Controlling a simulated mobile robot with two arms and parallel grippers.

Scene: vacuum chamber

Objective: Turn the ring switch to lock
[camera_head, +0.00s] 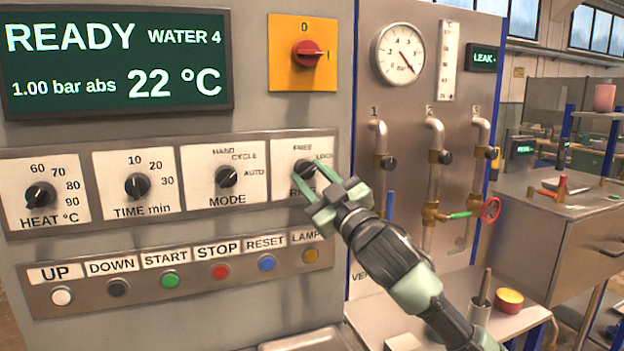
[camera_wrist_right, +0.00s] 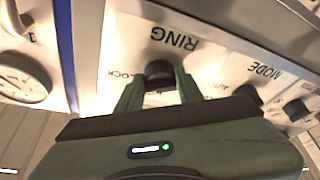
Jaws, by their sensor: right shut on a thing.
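The ring switch (camera_head: 303,168) is a black knob on a white plate marked FREE at the top and LOCK at the upper right, the rightmost of the dials on the panel. My right gripper (camera_head: 313,183) reaches in from the lower right, its green fingers on either side of the knob and shut on it. The fingers hide part of the knob and of the RING label. In the right wrist view the knob (camera_wrist_right: 160,74) sits between the two fingertips (camera_wrist_right: 158,90). Which mark the pointer faces cannot be told. My left gripper is not in view.
The mode dial (camera_head: 228,176) is left of the ring plate. Below is a row of buttons, with the yellow lamp button (camera_head: 310,255) closest to my right gripper. Pipes with valves and a gauge (camera_head: 400,53) stand to the right.

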